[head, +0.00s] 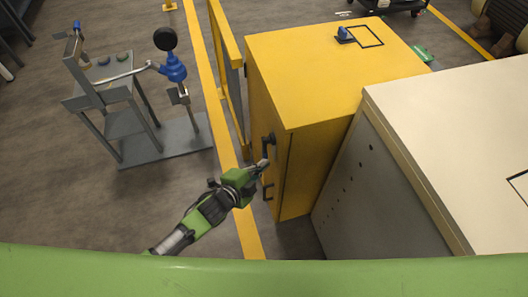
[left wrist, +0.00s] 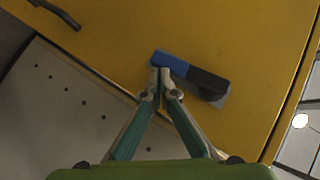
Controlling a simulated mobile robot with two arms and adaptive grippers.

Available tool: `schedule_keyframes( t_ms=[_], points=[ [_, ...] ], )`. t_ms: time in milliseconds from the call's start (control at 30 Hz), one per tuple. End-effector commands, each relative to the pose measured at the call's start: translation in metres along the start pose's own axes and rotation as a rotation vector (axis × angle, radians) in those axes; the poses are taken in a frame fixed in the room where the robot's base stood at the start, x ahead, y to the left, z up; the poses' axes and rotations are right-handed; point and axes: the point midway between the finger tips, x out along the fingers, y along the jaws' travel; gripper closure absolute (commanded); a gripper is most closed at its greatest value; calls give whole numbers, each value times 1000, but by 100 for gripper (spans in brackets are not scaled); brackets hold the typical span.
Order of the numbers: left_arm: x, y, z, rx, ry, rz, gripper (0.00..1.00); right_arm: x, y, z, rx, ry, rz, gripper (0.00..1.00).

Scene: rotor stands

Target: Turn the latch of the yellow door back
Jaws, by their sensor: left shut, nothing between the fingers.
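The yellow door (head: 289,179) is on the front face of a yellow cabinet and also fills much of the left wrist view (left wrist: 130,25). Its latch (head: 268,142) shows dark in the head view. In the left wrist view the latch (left wrist: 207,84) has a black body, a blue end and a grey plate behind, and lies slanted across the picture. My left gripper (head: 264,164) is shut and empty, just by the latch. Its fingertips (left wrist: 160,73) overlap the blue end in the left wrist view; I cannot tell whether they touch. My right gripper is not in view.
A dark handle (head: 268,191) sits below the latch. A pale cabinet (head: 375,170) stands close on the right. A yellow upright panel (head: 229,75) stands left of the cabinet's far side.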

Motion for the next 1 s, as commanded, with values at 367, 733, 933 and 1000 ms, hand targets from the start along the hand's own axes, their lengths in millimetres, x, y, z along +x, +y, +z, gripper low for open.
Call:
schedule_keyframes(
  t_ms=[367,733,933,1000],
  points=[
    [4,2,3,-1,0,0,100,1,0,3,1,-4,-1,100],
    [4,2,4,-1,0,0,100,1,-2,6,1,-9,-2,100],
    [4,2,4,-1,0,0,100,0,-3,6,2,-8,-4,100],
    [3,2,4,-1,0,0,100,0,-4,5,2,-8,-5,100]
  ],
)
